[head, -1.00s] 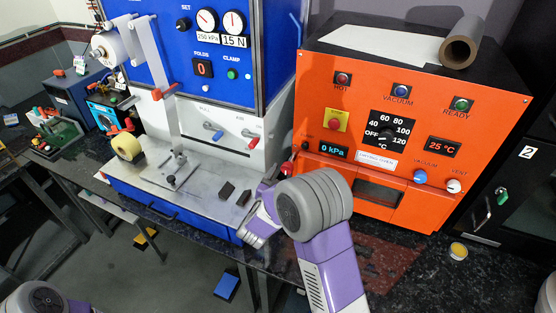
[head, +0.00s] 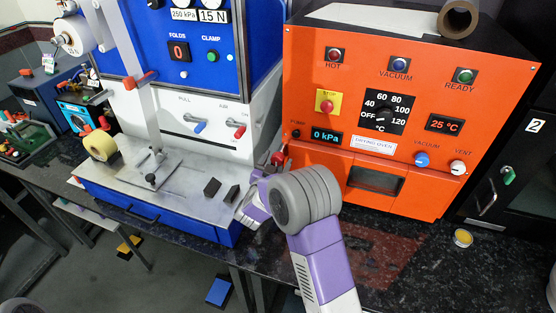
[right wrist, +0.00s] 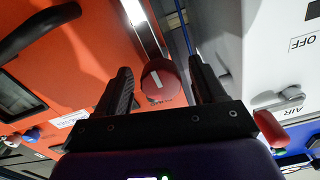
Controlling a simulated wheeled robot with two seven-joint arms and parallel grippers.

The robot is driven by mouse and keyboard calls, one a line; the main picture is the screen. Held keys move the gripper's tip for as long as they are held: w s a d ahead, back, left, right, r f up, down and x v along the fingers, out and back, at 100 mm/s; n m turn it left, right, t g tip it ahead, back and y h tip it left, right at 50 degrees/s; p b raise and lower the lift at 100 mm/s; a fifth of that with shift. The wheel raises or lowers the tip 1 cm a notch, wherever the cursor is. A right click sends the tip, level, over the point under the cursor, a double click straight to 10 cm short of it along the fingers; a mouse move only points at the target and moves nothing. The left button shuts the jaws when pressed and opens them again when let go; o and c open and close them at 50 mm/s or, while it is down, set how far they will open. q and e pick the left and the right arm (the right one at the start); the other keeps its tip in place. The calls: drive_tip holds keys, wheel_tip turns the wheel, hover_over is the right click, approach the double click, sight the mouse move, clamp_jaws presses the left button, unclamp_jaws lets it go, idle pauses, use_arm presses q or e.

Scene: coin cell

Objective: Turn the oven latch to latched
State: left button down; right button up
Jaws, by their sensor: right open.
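The orange drying oven (head: 400,185) stands on the dark bench. Its red latch knob (head: 279,158) is at the oven's left edge, low on the front. In the right wrist view the round red knob (right wrist: 160,81) carries a white line and sits between the two dark fingers. My right gripper (right wrist: 162,88) is open and points at the knob, with a finger on either side and a gap to each. I cannot tell how deep the fingers reach over it. In the head view my right forearm and wrist hide most of the gripper. My left gripper is out of view.
A blue and white machine (head: 195,60) stands close left of the oven, with a red-tipped lever (head: 238,131) facing the gap. In the right wrist view this red lever (right wrist: 270,128) is close beside the gripper. A small yellow-topped tin (head: 462,238) stands right on the bench.

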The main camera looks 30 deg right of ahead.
drive_tip(key=shift+x, duration=0.9)
clamp_jaws()
